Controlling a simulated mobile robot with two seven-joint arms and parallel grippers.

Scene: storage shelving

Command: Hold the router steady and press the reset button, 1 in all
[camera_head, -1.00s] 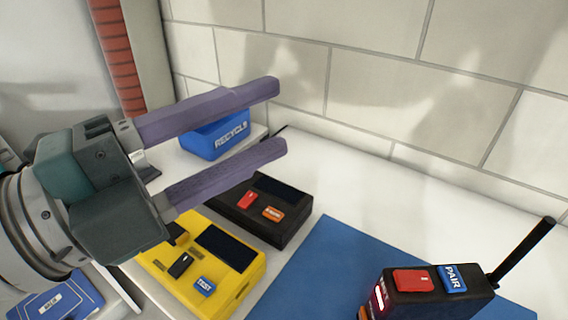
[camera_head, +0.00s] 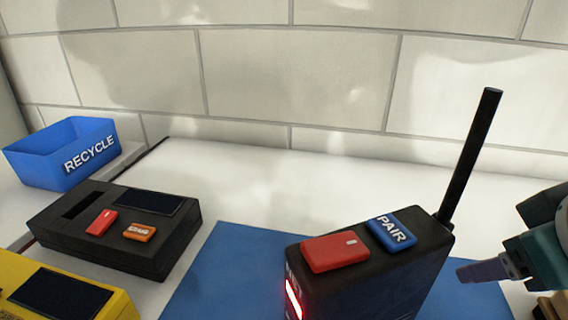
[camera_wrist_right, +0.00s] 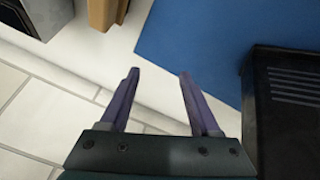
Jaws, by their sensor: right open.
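The router (camera_head: 370,270) is a black box with a dark antenna (camera_head: 472,150), upright on a blue mat (camera_head: 215,280). Its top has a red button (camera_head: 335,252) and a blue PAIR button (camera_head: 391,231); a red light glows on its left side. I read no reset label on the red button. My right gripper (camera_head: 466,272) is to the right of the router, apart from it, partly cut off by the picture's edge. In the wrist view it is open and empty (camera_wrist_right: 158,76), with a slotted black box (camera_wrist_right: 290,100) to its right. My left gripper is out of view.
A black device (camera_head: 120,230) with red and orange buttons and a yellow device (camera_head: 60,290) stand at left. A blue RECYCLE bin (camera_head: 62,153) is behind them. A tiled wall (camera_head: 300,70) closes the back. The white counter (camera_head: 250,170) is clear behind the mat.

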